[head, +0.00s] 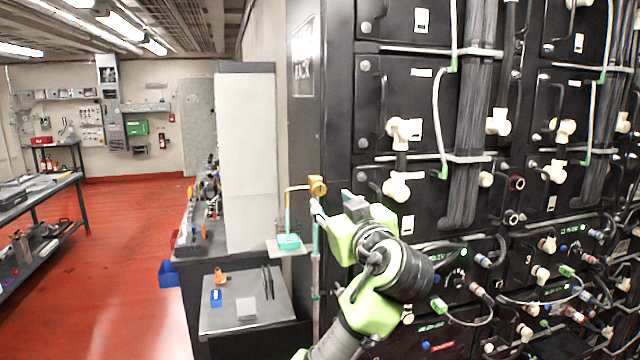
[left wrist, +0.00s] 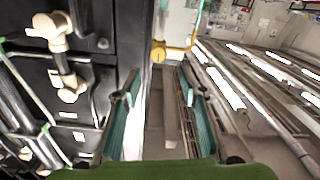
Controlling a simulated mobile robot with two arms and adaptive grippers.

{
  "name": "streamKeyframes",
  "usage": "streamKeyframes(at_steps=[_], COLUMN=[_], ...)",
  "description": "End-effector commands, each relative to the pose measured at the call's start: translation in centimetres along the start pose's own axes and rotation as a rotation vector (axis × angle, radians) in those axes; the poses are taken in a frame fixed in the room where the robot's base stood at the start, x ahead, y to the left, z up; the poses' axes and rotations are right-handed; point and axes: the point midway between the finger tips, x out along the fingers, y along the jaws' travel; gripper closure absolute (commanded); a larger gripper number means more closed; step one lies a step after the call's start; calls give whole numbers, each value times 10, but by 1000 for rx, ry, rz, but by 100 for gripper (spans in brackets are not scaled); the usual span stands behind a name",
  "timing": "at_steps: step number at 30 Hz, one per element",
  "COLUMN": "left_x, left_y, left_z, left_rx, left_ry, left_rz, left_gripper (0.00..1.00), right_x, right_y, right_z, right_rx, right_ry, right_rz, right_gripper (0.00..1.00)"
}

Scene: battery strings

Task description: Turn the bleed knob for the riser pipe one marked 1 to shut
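A brass bleed knob (head: 317,186) sits at the top of a thin upright pipe (head: 316,270) beside the black rack's left edge. A yellow bent tube (head: 288,205) runs left from the knob and down towards a teal cup (head: 289,241). The knob also shows in the left wrist view (left wrist: 158,52), just beyond the fingertips. I cannot read a number on it. My left gripper (head: 319,208) is just below the knob in the head view. In the left wrist view it is open (left wrist: 160,80), with its teal-padded fingers apart and nothing between them. My right gripper is out of view.
The black battery rack (head: 338,90) with white valves (head: 402,130), cables and hoses fills the right side. A grey bench (head: 245,300) with small tools stands below the cup. A white panel (head: 250,160) is behind it. Red floor (head: 120,250) is clear at left.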

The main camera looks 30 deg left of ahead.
Motion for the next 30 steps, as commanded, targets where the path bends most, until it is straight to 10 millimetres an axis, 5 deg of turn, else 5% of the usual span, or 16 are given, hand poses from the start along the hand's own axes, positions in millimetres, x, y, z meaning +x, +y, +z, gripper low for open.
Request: streamKeyframes(at_steps=[12, 26, 30], left_x=[81, 97, 97], left_y=[0, 0, 0], left_z=[-3, 1, 1], left_rx=[5, 1, 2], left_ry=[-2, -2, -3], left_rz=[-2, 1, 1], left_gripper=[62, 62, 90], right_x=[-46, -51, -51], right_y=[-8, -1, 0], right_z=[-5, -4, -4], right_rx=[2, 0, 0], right_ry=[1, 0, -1], right_rz=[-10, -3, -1], right_gripper=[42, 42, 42])
